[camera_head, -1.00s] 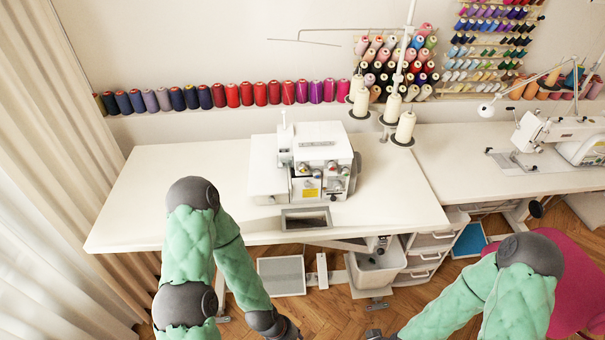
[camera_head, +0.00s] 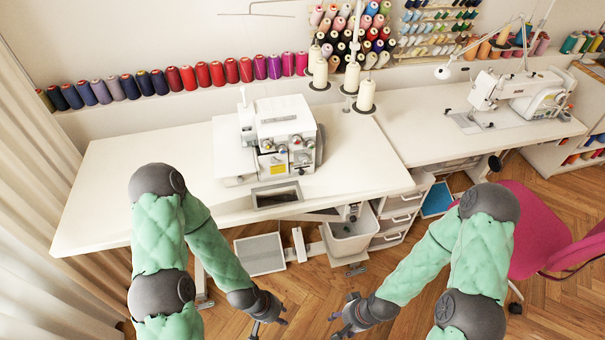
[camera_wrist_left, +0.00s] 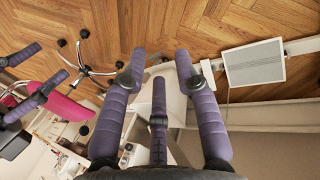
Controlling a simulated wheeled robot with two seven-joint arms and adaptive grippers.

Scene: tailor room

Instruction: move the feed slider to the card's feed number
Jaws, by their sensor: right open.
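A white overlock machine (camera_head: 287,128) stands on the white table (camera_head: 130,190). Its front carries dials and a small yellow patch (camera_head: 277,160). The feed slider and a feed number cannot be made out at this size, and I cannot tell whether the yellow patch is the card. My left gripper (camera_head: 270,320) is open and empty, below and in front of the table edge. Its spread purple fingers show in the left wrist view (camera_wrist_left: 160,85). My right gripper (camera_head: 343,318) is open and empty, to the right of the left one, also well short of the machine.
A grey bin (camera_head: 350,238) and drawers (camera_head: 402,215) are under the table. Thread cones (camera_head: 366,95) stand behind the machine. A second sewing machine (camera_head: 525,92) is on the right table, with a pink chair (camera_head: 525,225) before it.

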